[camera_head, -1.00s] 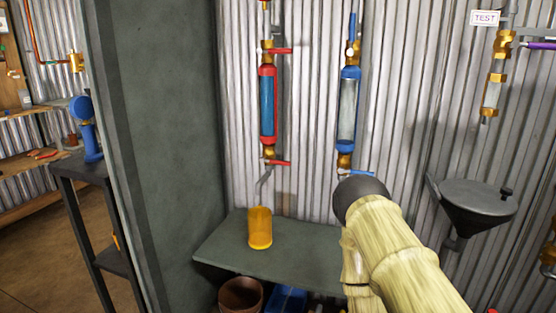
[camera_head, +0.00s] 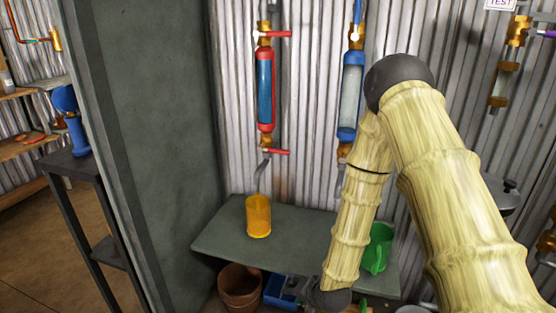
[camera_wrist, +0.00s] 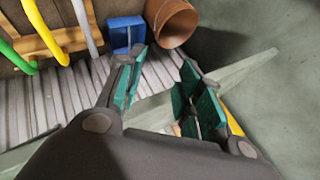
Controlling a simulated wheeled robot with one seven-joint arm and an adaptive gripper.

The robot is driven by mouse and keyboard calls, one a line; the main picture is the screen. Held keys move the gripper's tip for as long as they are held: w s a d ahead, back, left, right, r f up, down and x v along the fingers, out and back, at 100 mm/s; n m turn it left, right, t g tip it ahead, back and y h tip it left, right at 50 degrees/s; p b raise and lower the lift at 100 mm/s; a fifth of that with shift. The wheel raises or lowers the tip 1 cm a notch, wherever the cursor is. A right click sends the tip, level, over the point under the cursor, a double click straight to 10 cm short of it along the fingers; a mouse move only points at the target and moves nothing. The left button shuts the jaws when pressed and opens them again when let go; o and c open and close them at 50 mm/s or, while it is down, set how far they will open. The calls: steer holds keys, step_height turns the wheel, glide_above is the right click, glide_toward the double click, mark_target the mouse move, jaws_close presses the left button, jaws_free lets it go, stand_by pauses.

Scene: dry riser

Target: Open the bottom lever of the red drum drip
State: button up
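The red drum drip (camera_head: 265,90) hangs on the corrugated wall in the head view, a red-framed tube with blue liquid. Its bottom lever (camera_head: 276,152) is red and points right from the lower brass valve. Its top lever (camera_head: 276,34) is also red and points right. A bent spout runs down from the lower valve toward an orange cup (camera_head: 258,216) on the shelf. My gripper (camera_wrist: 158,88) shows in the wrist view with its green-padded fingers apart and nothing between them. It is below the drip and hidden in the head view. The drip is not recognisable in the wrist view.
A grey-green shelf (camera_head: 220,240) sits under the drip, with a green jug (camera_head: 377,250) at its right. A blue drum drip (camera_head: 350,90) hangs to the right, partly behind my arm. A brown pot (camera_head: 240,286) and blue box (camera_head: 281,292) are below. A dark panel (camera_head: 150,150) stands left.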

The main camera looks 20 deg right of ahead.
steer(key=w+d+r+m+t+p, duration=0.1)
steer(key=w+r+m+t, duration=0.1)
steer(key=w+r, duration=0.5)
steer(key=w+d+r+m+t+p, duration=0.15)
steer(key=w+r, duration=0.35)
steer(key=r, duration=0.5)
steer(key=m+t+y+p, duration=0.1)
steer(key=m+t, duration=0.3)
steer(key=m, duration=0.1)
glide_toward(281, 152)
steer(key=shift+n, duration=0.25)
steer(key=x, duration=1.1)
steer(key=shift+w+b, duration=0.1)
steer(key=shift+b, duration=0.3)
jaws_close()
